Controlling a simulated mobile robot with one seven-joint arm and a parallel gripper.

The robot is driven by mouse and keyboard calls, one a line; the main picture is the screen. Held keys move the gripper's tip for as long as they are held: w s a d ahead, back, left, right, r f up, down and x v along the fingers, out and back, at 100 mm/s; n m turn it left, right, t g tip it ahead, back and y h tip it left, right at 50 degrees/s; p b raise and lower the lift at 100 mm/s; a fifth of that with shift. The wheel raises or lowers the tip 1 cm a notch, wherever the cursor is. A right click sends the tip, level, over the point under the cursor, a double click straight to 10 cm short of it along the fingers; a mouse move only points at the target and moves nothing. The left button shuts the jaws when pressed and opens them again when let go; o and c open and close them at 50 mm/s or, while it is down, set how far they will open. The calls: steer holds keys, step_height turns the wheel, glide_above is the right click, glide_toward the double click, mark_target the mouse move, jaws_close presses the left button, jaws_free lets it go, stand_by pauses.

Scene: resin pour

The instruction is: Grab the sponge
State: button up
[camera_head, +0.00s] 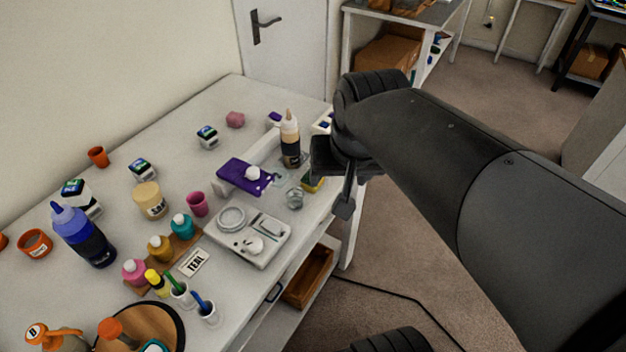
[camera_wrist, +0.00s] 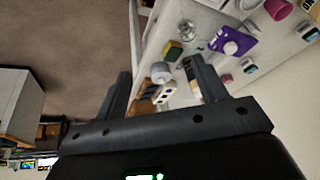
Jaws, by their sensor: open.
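The sponge (camera_head: 313,183), yellow and dark green, lies on the white table near its right edge, partly hidden behind my gripper in the head view. In the wrist view the sponge (camera_wrist: 172,51) shows whole, beyond the fingertips and between their lines. My gripper (camera_head: 343,207) hangs beside the table's right edge, to the right of the sponge and apart from it. In the wrist view my gripper (camera_wrist: 160,75) has its two fingers spread wide, with nothing held between them.
A clear cup (camera_head: 294,198) stands close to the sponge's left.

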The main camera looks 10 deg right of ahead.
steer(key=w+f+m+g, duration=0.2)
steer(key=w+f+m, duration=0.15)
steer(key=w, duration=0.75)
steer(key=w+f+m, duration=0.1)
steer(key=w+f, duration=0.1)
steer(key=f, duration=0.1)
steer(key=w+f+m+g, duration=0.1)
steer(key=w+f, duration=0.2)
steer(key=f, duration=0.1)
steer(key=w+a+f+m+g, duration=0.1)
steer(key=w+f, duration=0.2)
steer(key=f, duration=0.1)
steer(key=shift+m, duration=0.35)
step_height(320, 180, down, 6)
steer(key=shift+d+r, duration=0.1)
steer(key=shift+d, duration=0.05)
steer(key=shift+c, duration=0.5)
steer(key=c, duration=0.9)
